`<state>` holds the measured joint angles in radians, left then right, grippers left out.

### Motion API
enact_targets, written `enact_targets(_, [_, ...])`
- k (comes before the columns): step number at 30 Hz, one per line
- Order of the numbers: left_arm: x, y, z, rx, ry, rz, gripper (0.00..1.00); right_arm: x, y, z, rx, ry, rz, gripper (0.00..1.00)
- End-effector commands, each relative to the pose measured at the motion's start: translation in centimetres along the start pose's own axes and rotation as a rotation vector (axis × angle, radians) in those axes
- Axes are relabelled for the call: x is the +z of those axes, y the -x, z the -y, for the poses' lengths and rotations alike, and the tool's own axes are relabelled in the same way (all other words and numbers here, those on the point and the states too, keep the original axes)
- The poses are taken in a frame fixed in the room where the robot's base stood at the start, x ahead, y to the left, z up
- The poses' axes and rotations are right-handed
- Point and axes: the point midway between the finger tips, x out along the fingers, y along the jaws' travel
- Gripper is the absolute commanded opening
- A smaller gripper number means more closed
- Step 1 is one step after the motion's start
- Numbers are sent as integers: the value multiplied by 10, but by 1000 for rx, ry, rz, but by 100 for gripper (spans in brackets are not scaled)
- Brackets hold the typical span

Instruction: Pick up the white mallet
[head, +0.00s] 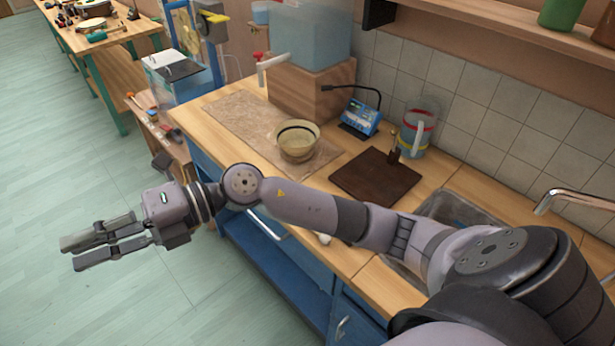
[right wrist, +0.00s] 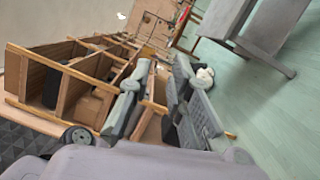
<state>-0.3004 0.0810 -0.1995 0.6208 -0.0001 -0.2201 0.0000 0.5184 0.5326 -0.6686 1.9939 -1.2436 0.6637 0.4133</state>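My right gripper (head: 68,255) reaches out to the left in the head view, over the green floor and clear of the counter. Its two fingers are apart with nothing between them; the right wrist view also shows the gap between the fingers (right wrist: 160,85). I cannot clearly make out a white mallet. A small white rounded thing (head: 323,238) shows at the counter's front edge, just below my right forearm, which may hide the rest of it. My left gripper is not in view.
The wooden counter (head: 222,102) holds a yellowish bowl (head: 297,142), a dark board (head: 375,178), a blue device (head: 360,118), a striped jug (head: 417,134) and a water tank (head: 312,32). A sink (head: 460,207) is at right. Open floor (head: 60,150) lies at left.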

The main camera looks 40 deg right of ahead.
Motion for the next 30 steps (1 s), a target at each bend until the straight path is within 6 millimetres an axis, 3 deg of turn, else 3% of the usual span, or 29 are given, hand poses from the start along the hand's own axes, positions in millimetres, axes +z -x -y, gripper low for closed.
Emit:
enact_targets(2, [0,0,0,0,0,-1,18,-5,8,31,-193,89,-126,19])
enact_targets(5, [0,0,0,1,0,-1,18,-2,38,76,-466,164,-261,19])
enact_targets(8, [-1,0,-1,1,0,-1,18,14,88,112,-765,206,-355,19])
enact_targets(9, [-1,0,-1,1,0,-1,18,24,113,122,-890,210,-379,19])
enact_targets(13, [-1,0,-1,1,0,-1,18,59,201,134,-1282,185,-409,19])
enact_targets(15, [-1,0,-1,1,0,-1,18,74,244,127,-1458,149,-399,19])
enact_targets(18, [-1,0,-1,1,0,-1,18,88,292,113,-1648,94,-372,19])
enact_targets(21, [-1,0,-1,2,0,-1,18,94,318,101,-1756,52,-353,19])
enact_targets(24, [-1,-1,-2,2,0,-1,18,95,330,99,-1800,31,-344,19])
enact_targets(30, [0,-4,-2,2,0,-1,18,89,337,126,-1801,25,-348,19])
